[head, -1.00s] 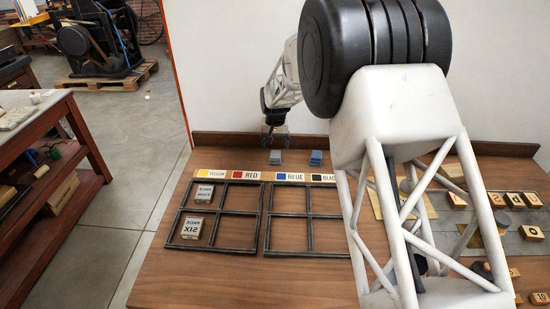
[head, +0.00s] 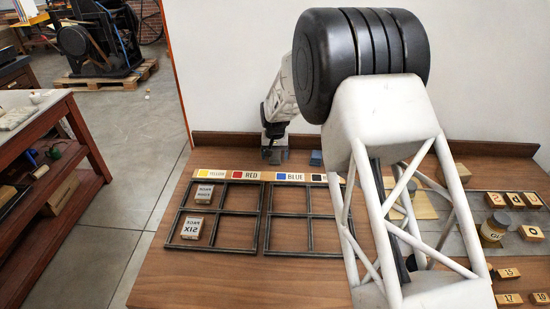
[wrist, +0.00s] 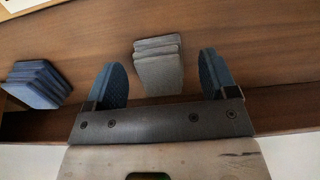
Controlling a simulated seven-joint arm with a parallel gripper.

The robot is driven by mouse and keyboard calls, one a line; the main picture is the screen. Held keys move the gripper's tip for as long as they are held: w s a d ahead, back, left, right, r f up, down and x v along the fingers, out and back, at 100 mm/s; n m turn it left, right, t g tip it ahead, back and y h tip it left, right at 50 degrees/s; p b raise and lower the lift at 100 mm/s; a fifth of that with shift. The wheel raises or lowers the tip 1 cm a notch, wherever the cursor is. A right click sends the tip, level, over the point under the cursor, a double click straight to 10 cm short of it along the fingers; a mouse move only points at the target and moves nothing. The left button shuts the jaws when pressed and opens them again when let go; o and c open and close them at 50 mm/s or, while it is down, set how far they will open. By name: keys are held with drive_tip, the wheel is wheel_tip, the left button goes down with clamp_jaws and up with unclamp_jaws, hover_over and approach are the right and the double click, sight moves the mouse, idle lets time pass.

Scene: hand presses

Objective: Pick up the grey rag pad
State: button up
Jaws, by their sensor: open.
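In the wrist view a small stack of grey rag pads (wrist: 158,66) lies on the wooden table. My gripper (wrist: 162,75) is open, with one blue-padded finger on each side of the grey stack and a gap to each finger. I cannot tell how high the fingertips are above the table. In the head view my gripper (head: 274,152) is at the back of the table and hides most of the grey pads.
A stack of blue pads (wrist: 38,84) lies to the left in the wrist view; it also shows in the head view (head: 316,158). The table's back ledge (head: 230,144) is close behind.

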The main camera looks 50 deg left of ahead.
drive_tip(key=shift+f, duration=0.6)
drive_tip(key=shift+c, duration=0.4)
drive_tip(key=c, duration=0.9)
drive_tip(key=shift+r, duration=0.15)
drive_tip(key=shift+r, duration=1.75)
drive_tip(key=s+d, duration=0.3)
drive_tip(key=d, duration=0.1)
drive_tip(key=s+d+r, duration=0.1)
drive_tip(key=s+d, duration=0.1)
drive_tip(key=d, duration=0.3)
drive_tip(key=s+d, duration=0.3)
drive_tip(key=d, duration=0.1)
drive_tip(key=shift+s+d+r, duration=0.15)
drive_tip(key=shift+s+d, duration=0.1)
drive_tip(key=shift+s, duration=0.05)
